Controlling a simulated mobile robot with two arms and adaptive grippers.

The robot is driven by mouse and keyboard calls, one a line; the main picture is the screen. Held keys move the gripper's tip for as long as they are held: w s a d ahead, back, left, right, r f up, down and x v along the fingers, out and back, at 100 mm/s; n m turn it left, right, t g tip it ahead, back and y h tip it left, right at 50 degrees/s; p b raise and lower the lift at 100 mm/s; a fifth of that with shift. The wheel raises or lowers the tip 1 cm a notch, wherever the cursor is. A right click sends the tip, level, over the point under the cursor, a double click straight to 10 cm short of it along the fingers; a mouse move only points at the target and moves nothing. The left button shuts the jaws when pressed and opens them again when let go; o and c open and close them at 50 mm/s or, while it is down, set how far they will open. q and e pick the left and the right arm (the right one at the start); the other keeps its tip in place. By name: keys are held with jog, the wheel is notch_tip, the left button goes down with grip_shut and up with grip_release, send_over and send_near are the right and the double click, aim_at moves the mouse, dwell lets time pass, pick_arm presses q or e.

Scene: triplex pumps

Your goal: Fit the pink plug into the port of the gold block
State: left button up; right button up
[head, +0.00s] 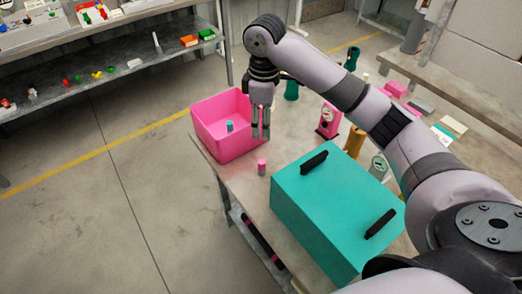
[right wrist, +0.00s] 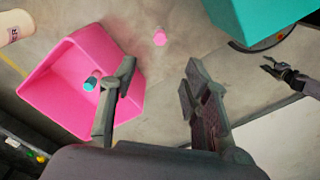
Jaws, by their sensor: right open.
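The pink plug (head: 262,167) stands upright on the table between the pink bin and the teal box. It also shows in the right wrist view (right wrist: 160,37), beyond my fingertips. A gold block (head: 354,141) is partly hidden behind the teal box and my right arm; I cannot make out its port. My right gripper (head: 261,134) points down, open and empty, beside the bin's right side and apart from the plug. What looks like my left gripper (right wrist: 272,68) shows small at the right of the right wrist view; its jaw state is unclear.
A large teal box (head: 320,214) with black handles fills the table's near right. A pink device with a gauge (head: 328,121) and a dark green part (head: 291,90) stand behind. Table is bare around the plug.

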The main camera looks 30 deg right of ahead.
jog(key=p, duration=0.1)
send_over(262, 161)
jog(key=f, duration=0.7)
jog(key=shift+s+d, duration=0.15)
jog(key=shift+s, duration=0.05)
jog(key=f, duration=0.3)
jog(key=shift+w, duration=0.2)
jog(key=shift+f+p, duration=0.3)
jog(key=shift+f, duration=0.6)
jog(key=f+p, duration=0.1)
jog(key=f, duration=0.3)
jog(key=shift+a+f, duration=0.2)
jog(key=shift+f, duration=0.2)
pick_arm(q)
jog(key=shift+s+r, duration=0.25)
jog(key=shift+r, duration=0.4)
jog(key=shift+s+r, duration=0.25)
jog(key=shift+r, duration=0.35)
pick_arm(e)
jog(key=shift+c, duration=0.5)
